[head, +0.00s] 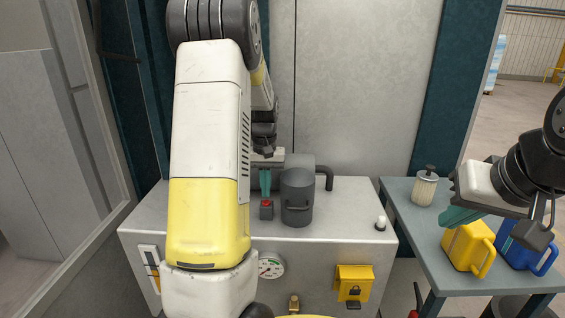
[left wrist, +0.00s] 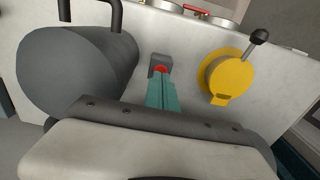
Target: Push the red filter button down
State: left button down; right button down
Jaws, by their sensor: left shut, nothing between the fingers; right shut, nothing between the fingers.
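The red filter button (head: 267,202) sits on top of a small dark grey block (head: 267,213) on the grey machine top, left of a dark grey filter canister. My left gripper (head: 265,192) is shut and points down, its teal fingertips right above the button. In the left wrist view the red button (left wrist: 161,69) shows at the tips of the teal fingers (left wrist: 161,82). I cannot tell whether they touch it. My right gripper (head: 447,217) is shut and empty, held over the side table at the right.
The dark grey canister (head: 297,196) stands close to the right of the button, with a pipe behind it. A side table (head: 408,200) holds a white filter cartridge (head: 425,187), a yellow jug (head: 467,249) and a blue jug (head: 527,254). A yellow lever valve (left wrist: 226,75) shows in the left wrist view.

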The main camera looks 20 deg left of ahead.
aim_at(266, 201)
pick_arm(q)
notch_tip(266, 201, up, 12)
jog(key=shift+f, duration=0.2)
dwell(0.4)
